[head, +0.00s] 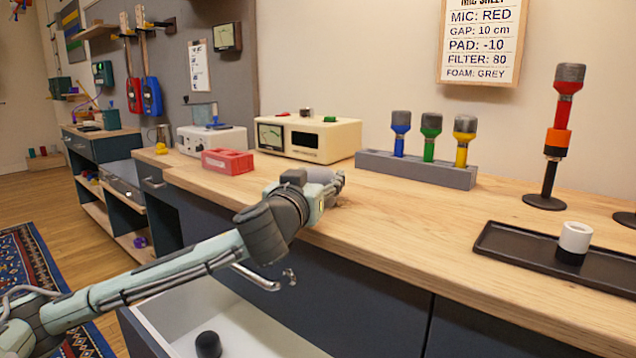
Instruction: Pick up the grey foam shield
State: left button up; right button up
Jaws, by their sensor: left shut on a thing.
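My left arm reaches in from the left over the open drawer, and its gripper (336,186) is low over the wooden counter near the front edge. It is shut on a rounded grey thing (318,174), which looks like the grey foam shield; the wrist and fingers hide much of it. I cannot tell whether it touches the counter. A dark rounded piece (208,345) lies in the open white drawer (262,328). My right gripper is not in view.
A red box (228,161) and a cream meter unit (308,138) stand behind. A grey rack (416,170) holds blue, green and yellow microphones. At right are a red microphone (565,85) on a stand and a black tray (530,251) bearing a white-and-black cylinder (574,240). The middle counter is clear.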

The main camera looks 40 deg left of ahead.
aim_at(313, 169)
pick_arm(q)
jog(key=shift+r, duration=0.15)
jog(key=shift+r, duration=0.2)
notch_tip(313, 169, up, 3)
jog(key=shift+r+p, duration=0.1)
jog(key=shift+p, duration=0.2)
jog(key=shift+s+a+r, duration=0.2)
jog(key=shift+a+r, duration=0.05)
jog(key=shift+a, duration=0.2)
jog(key=s+a+r+b, duration=0.2)
jog(key=s+a+r, duration=0.3)
jog(key=a, duration=0.4)
jog(key=shift+s+r, duration=0.25)
jog(key=shift+r, duration=0.55)
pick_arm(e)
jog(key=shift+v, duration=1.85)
pick_arm(q)
jog(key=shift+a, duration=0.1)
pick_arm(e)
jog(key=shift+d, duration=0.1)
